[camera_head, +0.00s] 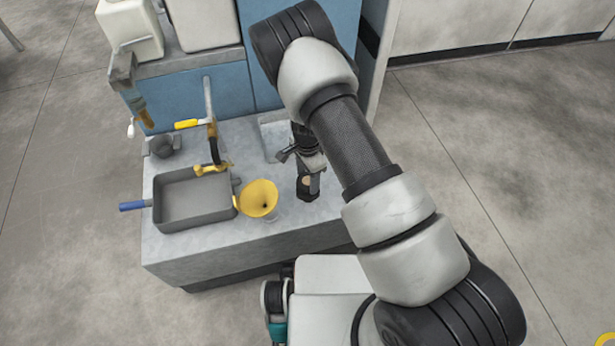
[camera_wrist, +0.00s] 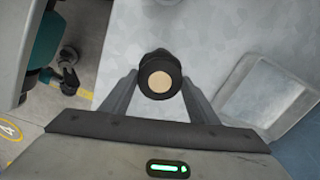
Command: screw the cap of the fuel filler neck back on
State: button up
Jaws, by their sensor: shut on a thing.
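My gripper (camera_head: 308,184) is low over the right part of the grey counter, at the end of my arm. In the wrist view its two grey fingers stand on either side of a round black cap-like piece (camera_wrist: 160,78) with a tan disc on its face. The fingers are shut on this piece. Another dark part shows just behind it. I cannot tell whether the piece sits on a filler neck or is held clear of the counter, because the fingers and the piece hide what is beneath.
A yellow funnel (camera_head: 258,198) stands left of my gripper, beside a grey rectangular pan (camera_head: 193,221) with a blue handle. A dark short cylinder (camera_head: 162,146) stands at the back left. A pale shallow tray (camera_wrist: 270,92) lies to the right in the wrist view. Blue cabinets stand behind.

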jog(key=m, duration=0.5)
jog(key=shift+m, duration=0.3)
jog(key=m+p, duration=0.1)
jog(key=m, duration=0.3)
jog(key=shift+w+m, duration=0.1)
jog(key=shift+m, duration=0.3)
jog(key=shift+m, duration=0.3)
jog(key=m, duration=0.4)
jog(key=shift+m, duration=0.3)
jog(key=shift+m+p, duration=0.3)
jog(key=shift+m, duration=0.1)
jog(key=m, duration=0.4)
jog(key=shift+f, duration=0.1)
